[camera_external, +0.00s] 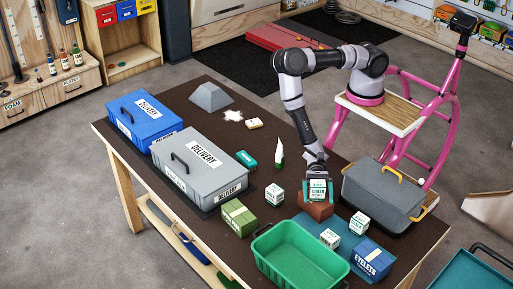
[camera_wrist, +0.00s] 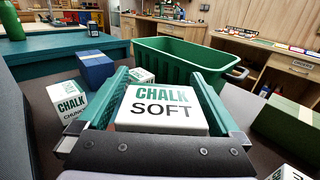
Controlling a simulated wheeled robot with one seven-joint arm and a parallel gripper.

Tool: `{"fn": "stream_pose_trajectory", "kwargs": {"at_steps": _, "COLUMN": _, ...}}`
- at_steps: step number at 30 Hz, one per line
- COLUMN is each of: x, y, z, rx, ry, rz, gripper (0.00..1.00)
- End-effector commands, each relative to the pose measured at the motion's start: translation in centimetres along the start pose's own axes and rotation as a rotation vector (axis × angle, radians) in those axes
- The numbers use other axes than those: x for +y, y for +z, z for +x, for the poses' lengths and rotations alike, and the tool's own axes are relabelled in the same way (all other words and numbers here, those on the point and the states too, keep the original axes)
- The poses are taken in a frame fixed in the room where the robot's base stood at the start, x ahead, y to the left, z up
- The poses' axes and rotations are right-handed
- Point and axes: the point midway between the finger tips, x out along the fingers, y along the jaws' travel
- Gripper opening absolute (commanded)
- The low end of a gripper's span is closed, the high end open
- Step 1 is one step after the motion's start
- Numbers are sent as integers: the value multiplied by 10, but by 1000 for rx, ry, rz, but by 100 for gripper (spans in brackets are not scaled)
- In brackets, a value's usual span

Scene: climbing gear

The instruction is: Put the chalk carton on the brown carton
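The brown carton (camera_external: 316,211) stands on the table directly below the chalk carton. The chalk carton looks upright and level over it; whether their faces touch is hard to tell. The brown carton is hidden in the wrist view.
Other white chalk cartons stand close by (camera_external: 278,197), (camera_external: 359,223), (camera_external: 329,238). A green crate (camera_external: 262,248), a blue eyelets carton (camera_external: 371,260), a grey toolbox (camera_external: 384,194) and an olive carton (camera_external: 238,217) surround the spot.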

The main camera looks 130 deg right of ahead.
Motion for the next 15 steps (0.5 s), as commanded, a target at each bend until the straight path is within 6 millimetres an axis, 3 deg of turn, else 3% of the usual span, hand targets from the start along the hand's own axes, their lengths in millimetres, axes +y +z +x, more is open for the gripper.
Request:
{"fn": "stream_pose_trajectory", "kwargs": {"at_steps": 8, "x": 0, "y": 3, "z": -1, "rx": 0, "ry": -1, "rz": 1, "gripper": 100}}
{"fn": "stream_pose_trajectory", "kwargs": {"at_steps": 15, "x": -1, "y": 2, "z": -42, "rx": 2, "ry": -2, "rz": 2, "gripper": 100}}
